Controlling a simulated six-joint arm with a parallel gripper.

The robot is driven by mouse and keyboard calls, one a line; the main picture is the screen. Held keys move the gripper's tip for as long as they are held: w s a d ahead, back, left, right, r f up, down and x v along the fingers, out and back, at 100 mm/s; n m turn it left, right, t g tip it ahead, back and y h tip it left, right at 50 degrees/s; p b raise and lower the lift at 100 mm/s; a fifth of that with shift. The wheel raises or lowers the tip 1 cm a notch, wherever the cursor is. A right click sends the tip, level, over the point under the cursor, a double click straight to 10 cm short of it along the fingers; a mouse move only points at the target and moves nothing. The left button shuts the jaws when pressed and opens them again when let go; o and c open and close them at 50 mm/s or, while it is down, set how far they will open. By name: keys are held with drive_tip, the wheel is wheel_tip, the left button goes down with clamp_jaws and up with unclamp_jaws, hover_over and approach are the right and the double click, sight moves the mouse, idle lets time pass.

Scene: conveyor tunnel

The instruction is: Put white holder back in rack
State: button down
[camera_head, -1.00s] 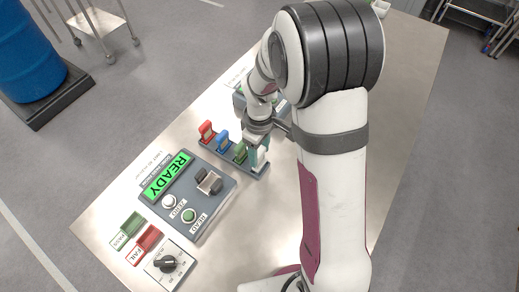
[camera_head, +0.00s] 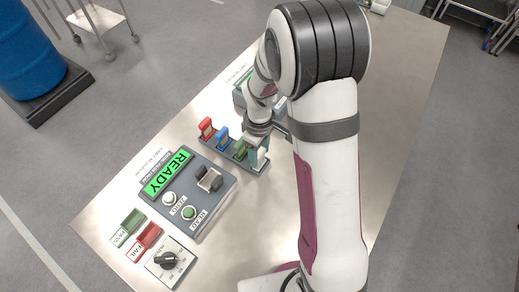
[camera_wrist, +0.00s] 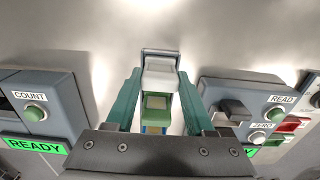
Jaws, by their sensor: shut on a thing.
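The white holder (camera_wrist: 160,73) is between the two teal fingers of my gripper (camera_wrist: 158,80) in the wrist view. My gripper (camera_head: 259,146) is shut on it at the near right end of the rack. In the head view the white holder (camera_head: 262,157) shows just below the fingers. The grey rack (camera_head: 235,156) holds a red holder (camera_head: 206,127), a blue holder (camera_head: 222,136) and a green holder (camera_head: 239,150) in a row. The white holder is in line with them beside the green one. I cannot tell whether it is fully seated.
A grey console (camera_head: 188,194) with a READY display stands close to the rack. Another box (camera_wrist: 38,108) with a COUNT button is on the rack's other side. Green and red blocks and a dial box (camera_head: 169,263) are at the near left. The table's right part is clear.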

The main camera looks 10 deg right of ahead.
sight(259, 152)
drive_tip(key=shift+f, duration=0.2)
drive_tip(key=shift+c, duration=0.9)
unclamp_jaws()
drive_tip(key=shift+r, duration=0.15)
wheel_tip(259, 152, up, 16)
drive_tip(key=shift+f, duration=0.2)
